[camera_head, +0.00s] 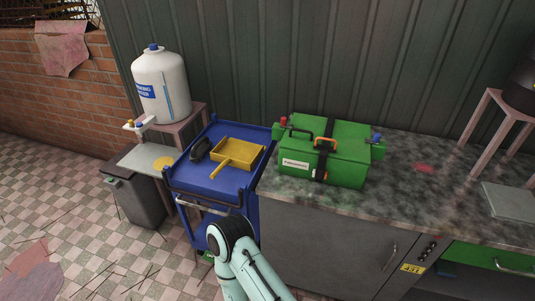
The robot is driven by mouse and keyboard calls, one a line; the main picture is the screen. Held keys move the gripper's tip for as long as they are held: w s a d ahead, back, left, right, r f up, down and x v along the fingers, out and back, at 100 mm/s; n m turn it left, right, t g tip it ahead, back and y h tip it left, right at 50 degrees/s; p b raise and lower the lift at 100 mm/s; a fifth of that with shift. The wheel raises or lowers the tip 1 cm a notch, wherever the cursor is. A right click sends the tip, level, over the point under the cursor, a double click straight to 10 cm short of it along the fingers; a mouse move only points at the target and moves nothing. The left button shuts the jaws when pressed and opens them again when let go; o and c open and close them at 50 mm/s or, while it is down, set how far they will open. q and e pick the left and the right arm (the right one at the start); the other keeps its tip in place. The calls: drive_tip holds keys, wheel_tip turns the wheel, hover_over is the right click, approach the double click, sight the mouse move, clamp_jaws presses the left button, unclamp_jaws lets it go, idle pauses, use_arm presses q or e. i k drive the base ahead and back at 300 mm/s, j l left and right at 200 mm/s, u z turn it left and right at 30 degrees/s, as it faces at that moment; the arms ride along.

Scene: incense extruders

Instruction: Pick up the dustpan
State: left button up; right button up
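The yellow dustpan (241,150) lies on the top of the blue cart (205,185), with its handle pointing toward the front left. Nothing holds it. Part of one of my arms rises from the bottom edge, in front of the cart and below the dustpan. No gripper fingers can be seen on it. Neither my left nor my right gripper is in view.
A dark object (200,150) lies beside the dustpan on the cart. A green case (325,150) stands on the counter (420,190) to the right. A white water tank (161,87) stands behind left, and a grey bin (137,200) left of the cart. Tiled floor is open at left.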

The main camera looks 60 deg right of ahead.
sight(235, 153)
drive_tip(key=z, duration=1.8)
drive_tip(key=i+j+u, duration=0.2)
drive_tip(key=i+j, duration=0.8)
drive_tip(key=j, duration=0.15)
